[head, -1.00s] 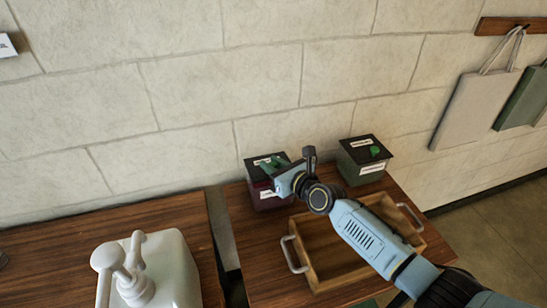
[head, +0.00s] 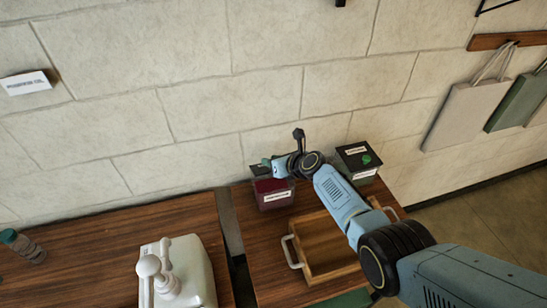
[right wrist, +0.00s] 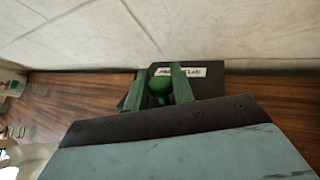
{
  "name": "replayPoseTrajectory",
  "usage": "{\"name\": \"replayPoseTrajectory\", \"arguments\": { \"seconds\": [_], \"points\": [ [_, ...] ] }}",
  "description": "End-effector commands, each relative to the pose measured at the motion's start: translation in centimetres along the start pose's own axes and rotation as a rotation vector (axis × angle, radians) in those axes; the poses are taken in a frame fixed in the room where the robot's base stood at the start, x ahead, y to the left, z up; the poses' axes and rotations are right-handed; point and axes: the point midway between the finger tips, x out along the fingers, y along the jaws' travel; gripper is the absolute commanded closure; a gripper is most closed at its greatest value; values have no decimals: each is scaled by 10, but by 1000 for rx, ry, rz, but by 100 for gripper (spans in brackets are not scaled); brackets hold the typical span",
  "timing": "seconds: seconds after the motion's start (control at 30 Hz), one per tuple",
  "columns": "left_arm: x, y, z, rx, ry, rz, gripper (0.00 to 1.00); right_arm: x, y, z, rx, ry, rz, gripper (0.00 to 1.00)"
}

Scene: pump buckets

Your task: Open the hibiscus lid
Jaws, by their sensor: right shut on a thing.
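The left container (head: 272,195) is a clear box with dark red contents and a white front label. It stands on the wooden table, and its dark red inside shows from above. Its black lid (head: 257,170) is at the back of the box, off the front part of the opening. My right gripper (head: 268,163) is over the back of the box, shut on the lid's green knob. In the right wrist view, the green fingers stand on both sides of the green knob (right wrist: 158,88). The black lid with a white label (right wrist: 180,72) shows beyond them. My left gripper is out of view.
A second container (head: 358,160) with a black lid and green knob stands to the right. A wooden tray (head: 312,250) with metal handles lies in front. A white pump bucket (head: 180,280) stands on the left table. A stone wall (head: 280,60) is close behind.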

Motion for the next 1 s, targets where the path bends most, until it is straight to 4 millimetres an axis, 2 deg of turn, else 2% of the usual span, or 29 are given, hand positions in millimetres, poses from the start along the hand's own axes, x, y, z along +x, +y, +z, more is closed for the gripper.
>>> {"name": "replayPoseTrajectory", "arguments": {
  "seconds": [0.63, 0.67, 0.7, 0.8, 1.0],
  "points": [
    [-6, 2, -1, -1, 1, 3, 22, 1, 1, 1, 8, 23, 2, 100],
    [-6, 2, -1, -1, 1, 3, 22, 1, 1, 1, 8, 23, 2, 72],
    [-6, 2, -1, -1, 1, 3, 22, 1, 1, 1, 8, 23, 2, 66],
    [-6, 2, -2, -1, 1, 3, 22, 1, 0, 1, 8, 22, 1, 57],
    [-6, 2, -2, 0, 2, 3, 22, 1, 0, 2, 8, 21, 0, 57]
  ]
}}
